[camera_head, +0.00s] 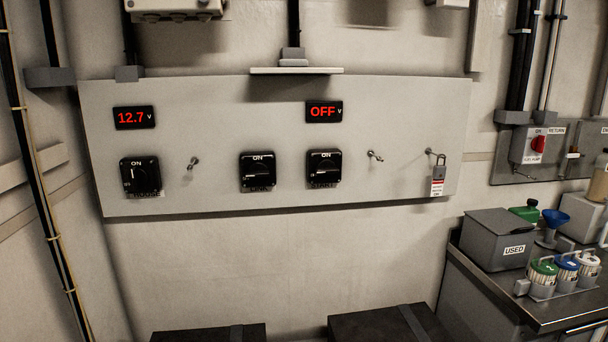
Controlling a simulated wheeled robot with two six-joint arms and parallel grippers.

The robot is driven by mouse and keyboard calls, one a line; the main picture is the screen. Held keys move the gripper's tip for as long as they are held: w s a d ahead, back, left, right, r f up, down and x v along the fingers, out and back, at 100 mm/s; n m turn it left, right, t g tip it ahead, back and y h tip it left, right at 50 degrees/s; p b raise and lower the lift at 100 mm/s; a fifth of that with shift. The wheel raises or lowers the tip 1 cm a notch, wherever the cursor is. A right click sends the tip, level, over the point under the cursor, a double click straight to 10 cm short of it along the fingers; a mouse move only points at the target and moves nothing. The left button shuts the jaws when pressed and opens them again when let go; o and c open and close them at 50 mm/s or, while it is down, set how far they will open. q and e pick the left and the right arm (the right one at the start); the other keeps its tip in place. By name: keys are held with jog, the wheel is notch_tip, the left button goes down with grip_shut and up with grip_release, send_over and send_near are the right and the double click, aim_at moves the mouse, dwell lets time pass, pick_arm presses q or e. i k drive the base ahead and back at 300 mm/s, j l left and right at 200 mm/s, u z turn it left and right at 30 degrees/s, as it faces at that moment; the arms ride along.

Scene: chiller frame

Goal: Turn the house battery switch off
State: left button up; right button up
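Three black rotary switches are on a pale wall panel (280,115). The left switch (140,176) is below a red display (134,117) reading 12.7 V; its handle looks roughly upright, toward ON. The middle switch (257,170) and the right switch (324,168) have ON marks at the top, and their handles look about level. A display (324,111) reading OFF is above the right switch. Neither of my grippers is in view.
Small metal pegs (193,163) and (375,155) stick out of the panel. A bench (500,287) at right holds a USED box (490,240) and several jars. Dark boxes (380,325) stand below.

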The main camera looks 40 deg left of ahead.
aim_at(138, 177)
jog(key=u, duration=2.2)
